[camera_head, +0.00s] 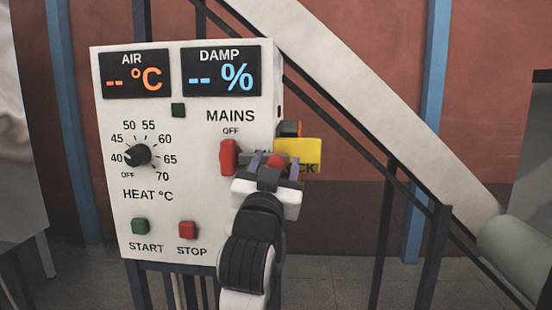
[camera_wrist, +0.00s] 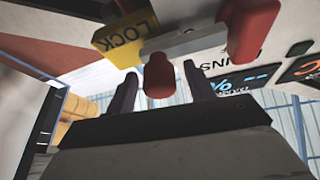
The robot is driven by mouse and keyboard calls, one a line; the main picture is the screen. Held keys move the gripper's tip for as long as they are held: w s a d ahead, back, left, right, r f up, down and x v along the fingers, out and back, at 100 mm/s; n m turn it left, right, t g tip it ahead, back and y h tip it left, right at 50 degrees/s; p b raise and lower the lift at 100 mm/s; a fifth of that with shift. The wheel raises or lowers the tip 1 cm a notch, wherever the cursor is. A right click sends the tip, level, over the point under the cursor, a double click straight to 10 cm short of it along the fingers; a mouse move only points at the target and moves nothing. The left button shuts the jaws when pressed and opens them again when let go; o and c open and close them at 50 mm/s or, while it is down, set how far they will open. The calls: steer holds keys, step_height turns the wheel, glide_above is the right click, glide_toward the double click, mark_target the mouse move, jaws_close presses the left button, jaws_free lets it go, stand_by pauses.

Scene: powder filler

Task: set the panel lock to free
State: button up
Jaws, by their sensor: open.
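The white control panel (camera_head: 107,220) faces me in the head view. A yellow plate (camera_head: 312,150) marked LOCK sticks out at its right edge, its lettering partly hidden by my gripper; it also shows in the wrist view (camera_wrist: 124,36). A red knob (camera_wrist: 158,77) on a grey bar (camera_wrist: 185,44) lies beside the plate. My gripper (camera_wrist: 162,88) is open, with one finger on each side of the red knob. Gaps show between knob and fingers in the wrist view; contact is not visible. The red MAINS handle (camera_head: 228,157) stands left of my gripper, near the OFF mark.
The panel also has a black heat knob (camera_head: 137,155), a green START button (camera_head: 140,226) and a red STOP button (camera_head: 187,230). A slanted pale chute (camera_head: 370,105) and dark rails stand behind.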

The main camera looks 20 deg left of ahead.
steer(key=shift+w, duration=0.1)
jaws_close()
stand_by(0.3)
steer(key=shift+d, duration=0.1)
steer(key=d, duration=0.1)
steer(key=w+d, duration=0.1)
steer(key=d, duration=0.1)
steer(key=shift+c, duration=2.2)
jaws_free()
steer(key=o, duration=0.4)
steer(key=shift+d, duration=0.2)
steer(key=shift+o, duration=0.2)
steer(key=shift+a, duration=0.1)
